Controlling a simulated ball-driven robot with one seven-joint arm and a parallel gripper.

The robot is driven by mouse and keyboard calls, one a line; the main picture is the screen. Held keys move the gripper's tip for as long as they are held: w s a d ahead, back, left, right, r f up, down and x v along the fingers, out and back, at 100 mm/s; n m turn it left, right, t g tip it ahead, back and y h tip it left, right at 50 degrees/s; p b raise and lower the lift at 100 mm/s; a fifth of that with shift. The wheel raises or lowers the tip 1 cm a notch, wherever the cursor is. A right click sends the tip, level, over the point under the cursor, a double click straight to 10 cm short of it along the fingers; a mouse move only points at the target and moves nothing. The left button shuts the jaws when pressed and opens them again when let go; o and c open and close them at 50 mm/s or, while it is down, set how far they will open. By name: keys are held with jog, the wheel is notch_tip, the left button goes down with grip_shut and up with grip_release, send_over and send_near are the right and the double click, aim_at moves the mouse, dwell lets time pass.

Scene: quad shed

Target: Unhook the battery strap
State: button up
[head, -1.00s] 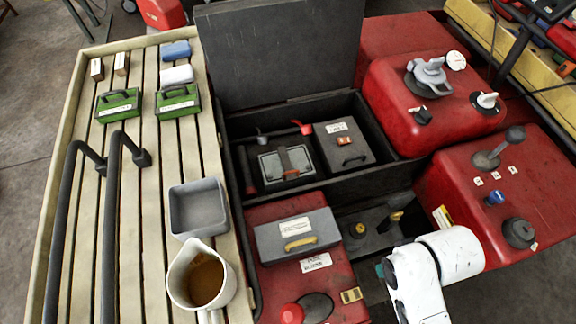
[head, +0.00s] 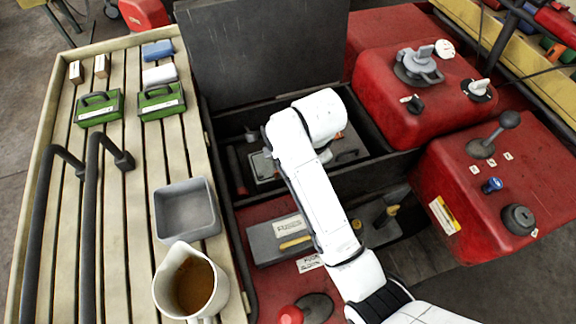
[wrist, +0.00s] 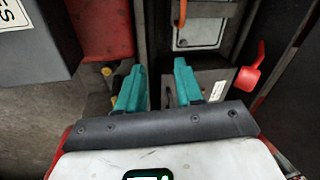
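The battery (head: 262,166) sits in the open black compartment, mostly hidden by my white arm in the head view. In the wrist view, a grey-topped block, apparently the battery (wrist: 201,30), is at the top centre. A thin orange-red strip, perhaps part of the battery strap (wrist: 182,14), runs along it; its hook is not clear. My gripper (wrist: 159,82) has two teal fingers apart with nothing between them. The fingertips are just below the block in the picture. The gripper is hidden behind my arm in the head view.
A red lever (wrist: 251,70) stands right of the fingers. The compartment's raised lid (head: 262,55) stands behind it. A grey box (head: 275,240) lies in front. Red housings (head: 415,95) are on the right. On the slatted rack are a grey tray (head: 186,208) and a jug (head: 190,283).

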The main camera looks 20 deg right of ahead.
jog(key=w+a+r+m, duration=0.2)
jog(key=w+a, duration=0.1)
jog(key=f, duration=0.3)
jog(key=w+f, duration=0.1)
jog(key=f, duration=0.3)
jog(key=w+f, duration=0.1)
jog(key=f, duration=0.2)
jog(key=shift+w+d+f, duration=0.1)
jog(key=shift+f, duration=0.3)
jog(key=shift+c, duration=0.4)
grip_shut()
dwell(0.5)
